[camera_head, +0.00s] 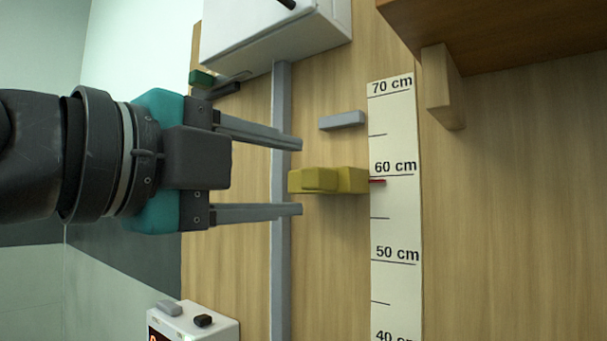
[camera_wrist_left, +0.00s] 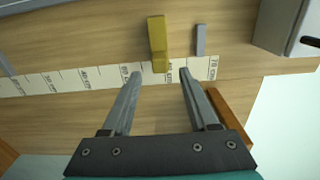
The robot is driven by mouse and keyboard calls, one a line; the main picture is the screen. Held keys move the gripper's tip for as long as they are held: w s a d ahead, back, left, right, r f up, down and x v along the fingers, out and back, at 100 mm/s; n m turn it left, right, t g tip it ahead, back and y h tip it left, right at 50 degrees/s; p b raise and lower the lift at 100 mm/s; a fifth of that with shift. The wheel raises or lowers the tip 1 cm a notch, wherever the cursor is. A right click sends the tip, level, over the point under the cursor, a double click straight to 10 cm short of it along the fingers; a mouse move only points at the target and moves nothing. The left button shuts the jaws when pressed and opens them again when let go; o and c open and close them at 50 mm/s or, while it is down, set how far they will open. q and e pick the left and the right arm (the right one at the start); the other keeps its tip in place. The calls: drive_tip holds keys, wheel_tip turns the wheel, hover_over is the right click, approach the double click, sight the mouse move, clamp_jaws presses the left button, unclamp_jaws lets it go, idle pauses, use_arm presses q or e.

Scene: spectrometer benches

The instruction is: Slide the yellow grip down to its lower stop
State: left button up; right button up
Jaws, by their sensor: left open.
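The yellow grip (camera_head: 328,180) sits on the wooden board, its red pointer (camera_head: 377,181) a little below the 60 cm mark of the scale (camera_head: 395,230). My left gripper (camera_head: 300,177) is open, one finger above the grip's level and one below, tips close to the grip's left end. In the left wrist view the yellow grip (camera_wrist_left: 157,40) reaches down to the gap between the open fingertips (camera_wrist_left: 160,74); I see no contact. A grey block (camera_head: 342,120) is fixed above the grip. No stop shows below it in the head view. My right gripper is out of view.
A grey vertical rail (camera_head: 281,240) runs down the board behind my fingers. A white box (camera_head: 275,30) is above, a wooden shelf with a bracket (camera_head: 440,90) at upper right, and a small box with buttons (camera_head: 195,325) at lower left. The board below the grip looks clear.

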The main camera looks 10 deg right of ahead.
sight(331, 181)
use_arm(q)
drive_tip(key=p+x, duration=0.1)
drive_tip(key=x, duration=0.8)
drive_tip(key=shift+w+p, duration=0.1)
drive_tip(key=shift+p, duration=0.2)
clamp_jaws()
idle(0.9)
